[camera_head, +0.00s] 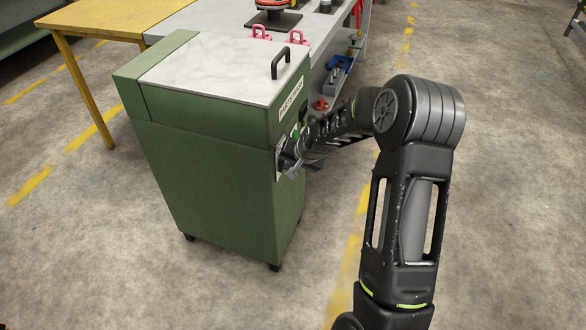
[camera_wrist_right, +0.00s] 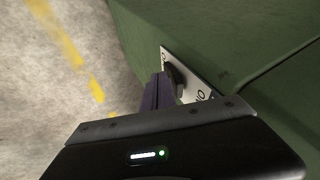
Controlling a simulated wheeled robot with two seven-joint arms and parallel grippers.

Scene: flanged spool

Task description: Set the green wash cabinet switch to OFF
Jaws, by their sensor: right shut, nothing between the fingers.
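The green wash cabinet (camera_head: 215,165) stands in the middle of the head view, with a grey lid and a black handle. Its switch plate (camera_head: 280,158) is on the right-hand side face, mostly hidden by my right gripper (camera_head: 291,166). In the right wrist view the white switch plate (camera_wrist_right: 200,84) carries dark letters, partly covered. A dark switch knob (camera_wrist_right: 175,76) shows on it beside my right fingers (camera_wrist_right: 158,90). The right gripper is shut and empty, close to the knob; I cannot tell whether they touch. The switch's setting is not clear. My left gripper is not in view.
A grey workbench (camera_head: 225,18) stands behind the cabinet, with pink padlock-like items (camera_head: 297,37) and shelves of tools. A yellow table (camera_head: 105,18) is at the back left. The floor in front and to the right is clear, with yellow lines.

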